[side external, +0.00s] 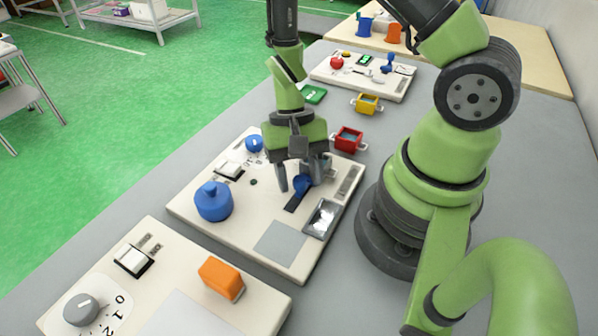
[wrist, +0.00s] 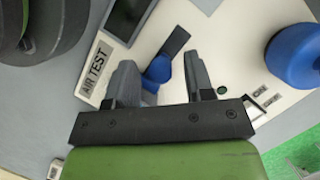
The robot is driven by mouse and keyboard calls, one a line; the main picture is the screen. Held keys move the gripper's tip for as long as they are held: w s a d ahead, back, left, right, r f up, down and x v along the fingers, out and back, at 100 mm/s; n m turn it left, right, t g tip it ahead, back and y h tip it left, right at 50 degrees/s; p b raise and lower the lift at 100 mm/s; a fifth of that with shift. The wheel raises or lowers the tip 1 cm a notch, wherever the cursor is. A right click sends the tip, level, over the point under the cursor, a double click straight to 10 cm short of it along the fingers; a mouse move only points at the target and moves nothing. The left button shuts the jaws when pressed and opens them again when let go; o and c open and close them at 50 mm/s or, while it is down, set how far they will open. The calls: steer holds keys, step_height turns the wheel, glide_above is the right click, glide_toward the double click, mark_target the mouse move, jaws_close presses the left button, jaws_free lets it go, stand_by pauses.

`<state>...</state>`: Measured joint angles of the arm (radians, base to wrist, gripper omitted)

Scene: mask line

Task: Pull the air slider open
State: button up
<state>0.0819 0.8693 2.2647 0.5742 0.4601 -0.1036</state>
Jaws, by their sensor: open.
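The air slider is a blue handle (side external: 302,183) in a dark slot on the middle cream panel (side external: 262,207). In the wrist view the blue handle (wrist: 159,69) sits at one end of the dark slot (wrist: 176,41), near a plate reading "AIR TEST" (wrist: 95,68). My gripper (side external: 300,187) is open, pointing down over the panel. In the wrist view my gripper (wrist: 160,62) has a finger on each side of the blue handle, with gaps visible. Whether the fingertips reach down level with the handle is hard to tell.
The same panel carries a large blue knob (side external: 213,202), a white rocker switch (side external: 229,170), a small blue dial (side external: 254,143) and a dark window (side external: 322,218). A red bin (side external: 348,139) stands beyond it. A nearer panel holds an orange block (side external: 222,279).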

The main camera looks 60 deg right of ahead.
mark_target(293, 216)
steer(key=shift+c, duration=0.2)
jaws_close()
steer(key=shift+a, duration=1.65)
steer(key=shift+o, duration=0.2)
jaws_free()
steer(key=v, duration=1)
steer(key=shift+r, duration=0.1)
